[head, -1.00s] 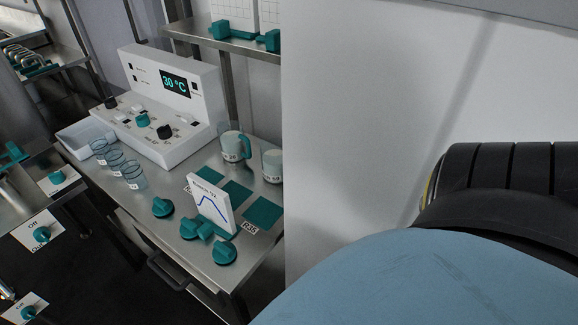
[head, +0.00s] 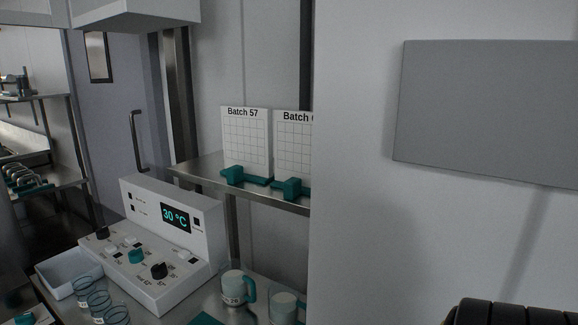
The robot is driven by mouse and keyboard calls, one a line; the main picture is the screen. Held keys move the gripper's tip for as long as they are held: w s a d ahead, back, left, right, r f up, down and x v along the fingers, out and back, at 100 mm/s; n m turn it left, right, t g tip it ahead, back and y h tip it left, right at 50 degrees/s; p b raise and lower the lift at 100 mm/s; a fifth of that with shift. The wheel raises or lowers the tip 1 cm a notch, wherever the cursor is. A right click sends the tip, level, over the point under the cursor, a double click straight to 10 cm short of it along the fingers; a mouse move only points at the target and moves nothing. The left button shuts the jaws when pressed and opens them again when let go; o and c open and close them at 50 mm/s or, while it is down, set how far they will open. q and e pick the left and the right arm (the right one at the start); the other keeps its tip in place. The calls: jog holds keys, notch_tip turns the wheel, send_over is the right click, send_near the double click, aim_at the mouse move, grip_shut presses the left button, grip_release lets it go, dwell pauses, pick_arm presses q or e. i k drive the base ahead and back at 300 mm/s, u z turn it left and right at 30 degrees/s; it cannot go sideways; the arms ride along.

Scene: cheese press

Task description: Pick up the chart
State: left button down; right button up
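Two white gridded charts stand upright in teal holders on a metal shelf. One is labelled "Batch 57" (head: 246,143). The other (head: 293,145) starts with "Batch", and its right part is hidden behind the white wall. Their teal holders (head: 246,177) sit at the shelf's front edge. Neither of my grippers is in the head view. A dark ribbed part shows at the bottom right.
The metal shelf (head: 208,168) is above a counter with a white control box (head: 185,243) reading 30 °C. Beakers (head: 88,290), a white tray (head: 62,272) and mugs (head: 236,288) stand on the counter. The white wall (head: 365,240) with a grey panel (head: 485,110) bounds the right.

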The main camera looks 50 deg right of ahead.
aim_at(293, 129)
jog(key=z, duration=2.2)
jog(key=k, duration=0.15)
jog(key=z, duration=0.35)
